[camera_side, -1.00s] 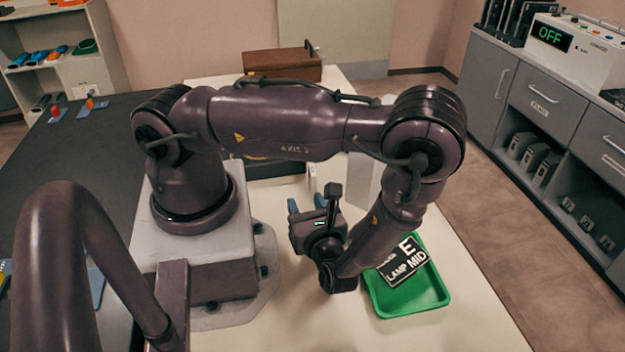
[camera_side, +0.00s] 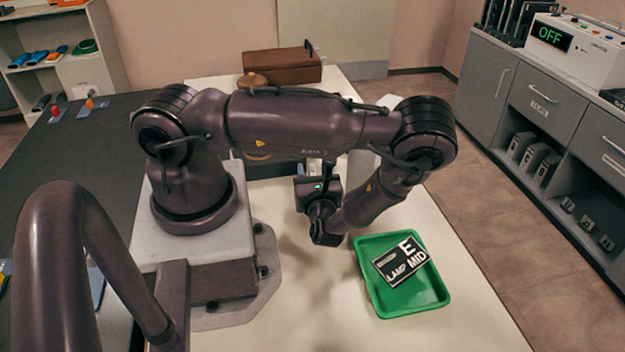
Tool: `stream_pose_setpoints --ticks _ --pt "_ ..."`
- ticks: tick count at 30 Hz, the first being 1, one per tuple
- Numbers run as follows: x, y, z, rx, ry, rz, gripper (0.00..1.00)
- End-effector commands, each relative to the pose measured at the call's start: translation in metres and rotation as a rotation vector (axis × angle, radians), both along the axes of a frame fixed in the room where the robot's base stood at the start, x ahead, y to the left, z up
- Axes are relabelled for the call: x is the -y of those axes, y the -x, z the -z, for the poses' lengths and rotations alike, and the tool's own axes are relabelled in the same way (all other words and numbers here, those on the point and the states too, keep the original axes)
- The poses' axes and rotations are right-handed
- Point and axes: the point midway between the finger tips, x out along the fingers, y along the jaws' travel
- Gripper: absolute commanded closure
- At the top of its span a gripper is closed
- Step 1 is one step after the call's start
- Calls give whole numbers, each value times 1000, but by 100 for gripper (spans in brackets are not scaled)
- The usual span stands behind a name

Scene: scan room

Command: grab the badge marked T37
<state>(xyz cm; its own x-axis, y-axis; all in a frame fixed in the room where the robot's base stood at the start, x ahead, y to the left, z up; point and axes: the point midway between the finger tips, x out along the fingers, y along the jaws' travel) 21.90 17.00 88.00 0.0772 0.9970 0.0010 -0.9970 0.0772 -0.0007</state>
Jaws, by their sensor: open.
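No badge marked T37 can be made out in this view; my arm hides part of the table. My gripper (camera_side: 318,187) is open over the middle of the pale table (camera_side: 470,315), behind and left of the green tray. Its fingers point away from the camera and are mostly hidden behind the hand and wrist. I see nothing held in it.
A green tray (camera_side: 376,303) on the table holds a black plate (camera_side: 388,266) reading "E LAMP MID". A brown box (camera_side: 290,68) stands at the back, with a round brown thing (camera_side: 252,79) beside it. Grey cabinets (camera_side: 565,130) line the right. Bare table lies in front of the tray.

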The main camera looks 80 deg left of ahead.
Motion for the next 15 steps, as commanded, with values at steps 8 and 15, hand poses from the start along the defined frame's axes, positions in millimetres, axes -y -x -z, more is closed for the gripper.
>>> stream_pose_setpoints --ticks 8,15 --pt "-24 -2 1 -1 1 0 55" --pt "-24 -2 1 -1 1 0 71"
